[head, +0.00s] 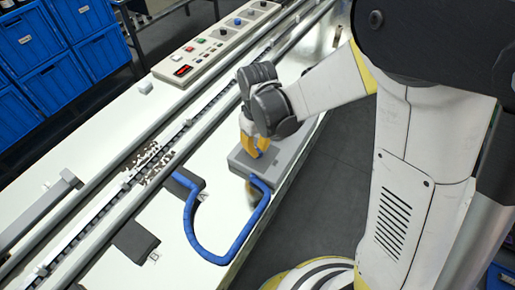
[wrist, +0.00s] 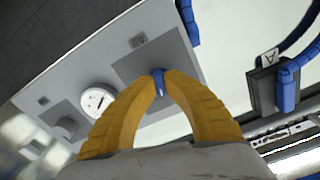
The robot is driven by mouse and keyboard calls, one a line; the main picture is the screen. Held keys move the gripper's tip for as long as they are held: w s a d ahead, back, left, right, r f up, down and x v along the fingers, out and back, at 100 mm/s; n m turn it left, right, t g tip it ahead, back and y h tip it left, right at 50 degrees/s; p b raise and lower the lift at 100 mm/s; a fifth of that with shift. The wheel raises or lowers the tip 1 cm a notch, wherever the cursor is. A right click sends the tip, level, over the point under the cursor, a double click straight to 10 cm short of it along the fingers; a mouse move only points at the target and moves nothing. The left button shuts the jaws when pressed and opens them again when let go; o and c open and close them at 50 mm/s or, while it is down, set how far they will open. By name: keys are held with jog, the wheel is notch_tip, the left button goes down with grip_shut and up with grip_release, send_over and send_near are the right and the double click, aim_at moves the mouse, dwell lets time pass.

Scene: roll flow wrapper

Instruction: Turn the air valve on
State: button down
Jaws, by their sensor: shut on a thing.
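The air valve is a small blue handle (wrist: 158,82) on a grey square plate of a grey panel. In the wrist view it lies between the yellow fingertips of my gripper (wrist: 160,86), which are shut on it. In the head view my gripper (head: 254,148) reaches down over the grey valve panel (head: 240,163) near the table's front edge. A bit of the blue handle (head: 263,146) shows beside the fingers there. The handle's lower part is partly hidden by the fingers.
A round white gauge (wrist: 97,100) sits beside the valve. A blue hose (head: 190,225) loops from the panel to a dark block (head: 184,184). A conveyor rail (head: 130,190) runs along the table. A control box (head: 215,45) and blue bins (head: 60,80) stand behind.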

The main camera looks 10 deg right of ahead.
aim_at(258, 149)
jog(key=shift+m, duration=1.2)
jog(key=c, duration=1.5)
grip_release()
jog(key=shift+r, duration=0.15)
notch_tip(258, 149, up, 12)
jog(key=shift+f, duration=0.15)
